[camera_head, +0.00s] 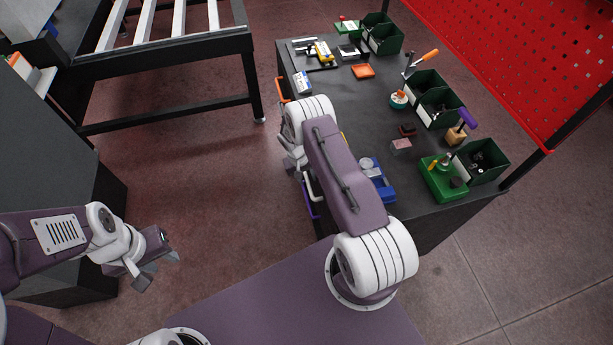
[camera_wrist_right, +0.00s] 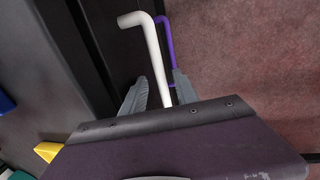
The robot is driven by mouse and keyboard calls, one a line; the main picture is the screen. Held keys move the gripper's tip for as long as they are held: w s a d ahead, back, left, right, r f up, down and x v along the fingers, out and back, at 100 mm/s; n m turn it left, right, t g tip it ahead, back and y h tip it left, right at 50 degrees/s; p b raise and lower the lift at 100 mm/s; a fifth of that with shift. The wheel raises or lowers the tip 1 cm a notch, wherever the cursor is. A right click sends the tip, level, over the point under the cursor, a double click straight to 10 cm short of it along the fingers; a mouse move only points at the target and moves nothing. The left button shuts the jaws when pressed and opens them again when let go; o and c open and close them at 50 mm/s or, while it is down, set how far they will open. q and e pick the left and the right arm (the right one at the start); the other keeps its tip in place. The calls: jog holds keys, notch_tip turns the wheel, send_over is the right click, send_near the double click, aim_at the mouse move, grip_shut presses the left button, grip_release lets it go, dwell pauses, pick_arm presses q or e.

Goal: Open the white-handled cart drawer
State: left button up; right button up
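The white handle (camera_wrist_right: 155,60) is a bent bar on the dark cart side in the right wrist view. My right gripper (camera_wrist_right: 160,88) is open, with one finger on each side of the bar and visible gaps between. In the head view my right gripper (camera_head: 291,163) is beside the cart's left side, partly hidden by its own arm, and a bit of the white handle (camera_head: 312,186) shows below it. The drawer front is mostly hidden; I cannot tell whether it stands out. My left gripper (camera_head: 158,266) is open and empty over the floor, away from the cart.
A purple handle (camera_wrist_right: 168,25) is close beside the white one. An orange handle (camera_head: 281,90) is further back on the cart (camera_head: 330,110). Green bins (camera_head: 432,100) and small parts stand on the cart top. A dark cabinet (camera_head: 60,150) is at left; floor between is clear.

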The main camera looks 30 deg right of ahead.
jog(key=shift+w+f, duration=0.1)
jog(key=shift+w, duration=0.05)
jog(key=shift+c, duration=0.4)
grip_shut()
dwell(0.9)
